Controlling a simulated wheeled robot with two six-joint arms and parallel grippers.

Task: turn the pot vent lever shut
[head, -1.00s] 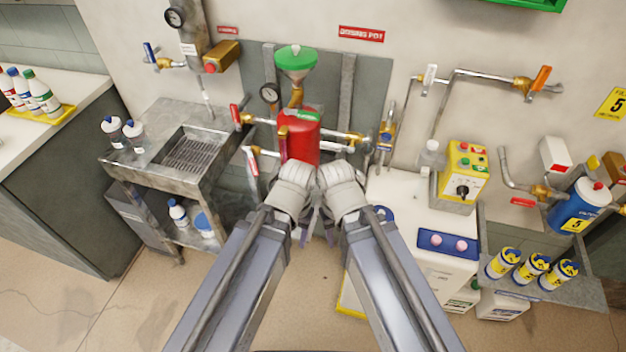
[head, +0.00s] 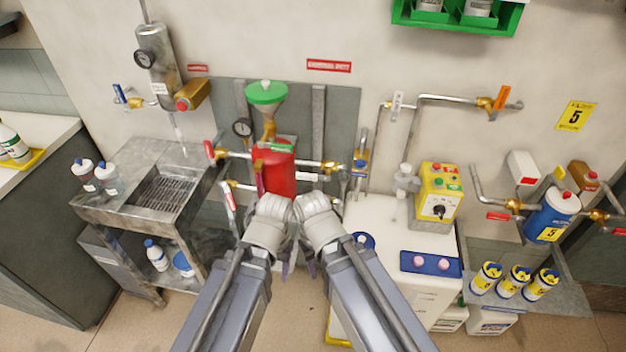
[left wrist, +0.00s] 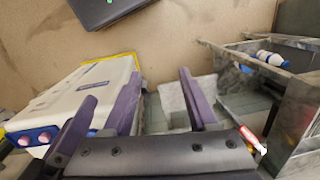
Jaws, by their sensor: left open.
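The red dosing pot (head: 281,172) hangs on the wall under a green funnel (head: 266,93). I cannot tell which handle is the vent lever. A red handle (head: 209,150) is on the pipe at the pot's left, and a red-and-white lever (head: 230,198) is below it. A red-and-white handle (left wrist: 251,139) shows at lower right in the left wrist view, outside the jaws. My left gripper (left wrist: 160,82) is open and empty, its purple fingers apart. In the head view the wrists hide much of it, just below the pot. My right gripper (head: 310,268) is beside it, its jaws mostly hidden.
A metal sink bench (head: 110,212) stands left of the pot. A white machine (head: 385,230) stands at the right, below a yellow control box (head: 440,193). Some floor shows below.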

